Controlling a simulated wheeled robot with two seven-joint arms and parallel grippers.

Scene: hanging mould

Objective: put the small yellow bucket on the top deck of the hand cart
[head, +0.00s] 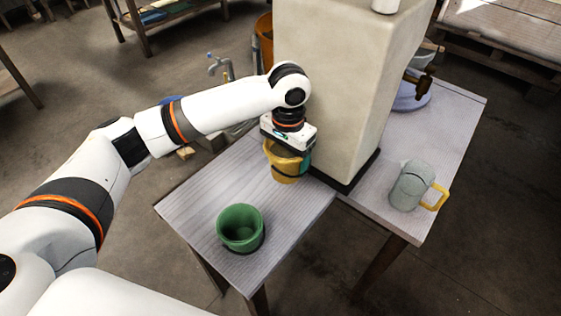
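The small yellow bucket (284,170) is at the back of the near grey wooden table, close to the big pale block. My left arm reaches in from the left, and my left gripper (288,146) points down right at the bucket's rim. The gripper's body covers the far part of the rim and its fingers are hidden, so I cannot tell whether they grip it. I also cannot tell whether the bucket rests on the table or hangs just above it. My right gripper is not in view. I cannot make out a hand cart in this view.
A green cup (240,229) stands at the table's front. A teal thing (306,161) is beside the bucket. The tall pale block (335,85) stands close on the right. A grey jug with a yellow handle (411,187) is on the right-hand table (447,130). The table's left part is clear.

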